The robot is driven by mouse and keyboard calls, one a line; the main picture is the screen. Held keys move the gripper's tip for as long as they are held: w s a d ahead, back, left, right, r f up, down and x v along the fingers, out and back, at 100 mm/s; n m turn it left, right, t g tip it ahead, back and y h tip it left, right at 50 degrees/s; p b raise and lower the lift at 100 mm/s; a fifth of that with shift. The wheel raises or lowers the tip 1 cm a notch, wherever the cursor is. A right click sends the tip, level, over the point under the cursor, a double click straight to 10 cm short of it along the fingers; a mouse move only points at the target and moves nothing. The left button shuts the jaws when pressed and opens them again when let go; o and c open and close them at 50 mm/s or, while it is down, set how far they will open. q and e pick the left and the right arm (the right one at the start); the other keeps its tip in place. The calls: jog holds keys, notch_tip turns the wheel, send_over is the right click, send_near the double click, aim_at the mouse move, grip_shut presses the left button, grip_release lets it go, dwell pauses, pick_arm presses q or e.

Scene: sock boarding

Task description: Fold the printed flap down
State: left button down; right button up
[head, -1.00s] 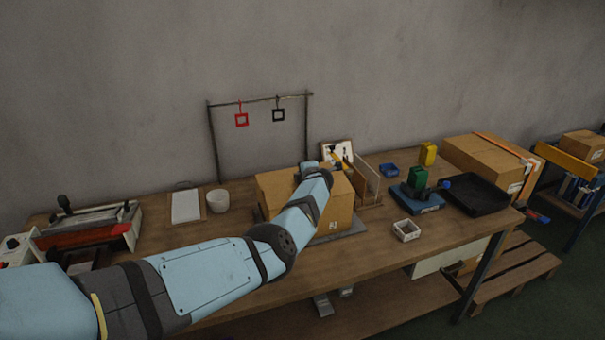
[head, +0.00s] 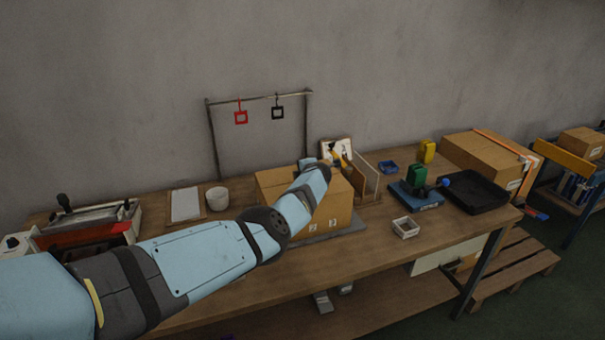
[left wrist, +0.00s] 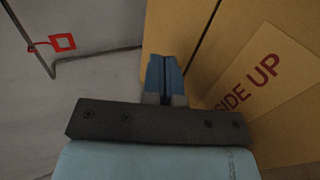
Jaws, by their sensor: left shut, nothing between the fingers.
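The cardboard box (head: 272,187) stands on a grey plate (head: 352,226) on the bench, partly hidden by my left arm. In the left wrist view, a tan panel printed "SIDE UP" (left wrist: 285,98) fills the right side, with a narrow dark gap along its left. I cannot tell whether this printed flap lies fully flush. My left gripper (left wrist: 164,70) is shut and empty, over the cardboard left of the print; contact is unclear. In the head view my forearm hides its fingers. My right gripper is not in view.
A rack (head: 212,140) with hanging red and black square tags stands behind the box. Upright boards (head: 368,178) stand close to its right. The bench front is clear.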

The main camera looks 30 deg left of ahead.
pick_arm(q)
jog(key=shift+r+p, duration=0.7)
jog(key=shift+r, duration=0.2)
notch_tip(320, 180, up, 13)
jog(key=p, duration=0.4)
jog(key=s+a+f+m+t+y, duration=0.25)
jog(key=s+a+f+m, duration=0.25)
jog(key=s, duration=0.3)
jog(key=s+a+f+m+t+y, duration=0.1)
jog(key=s+a+f+m+t, duration=0.2)
jog(key=s+a+f+m, duration=0.35)
jog(key=s+d+f+m+t+h, duration=0.1)
jog(key=s+d+f+m+h, duration=0.35)
jog(key=s+d, duration=0.25)
jog(key=s+d+f+m+t+h, duration=0.1)
jog(key=s+d+f+m+h, duration=0.2)
jog(key=s+d+m, duration=0.3)
jog(key=s+d+f+m+h, duration=0.3)
jog(key=s+d+h, duration=0.1)
jog(key=s+d, duration=0.35)
jog(key=s+d+f+m+g+h, duration=0.2)
jog(key=s+d, duration=0.6)
jog(key=s, duration=0.3)
jog(key=s+d+f+m+g+h, duration=0.2)
jog(key=s+d+m, duration=0.1)
jog(key=s+d, duration=0.6)
jog(key=shift+s+f+m+g, duration=0.25)
jog(key=shift+s+m+g, duration=0.1)
jog(key=shift+s, duration=0.85)
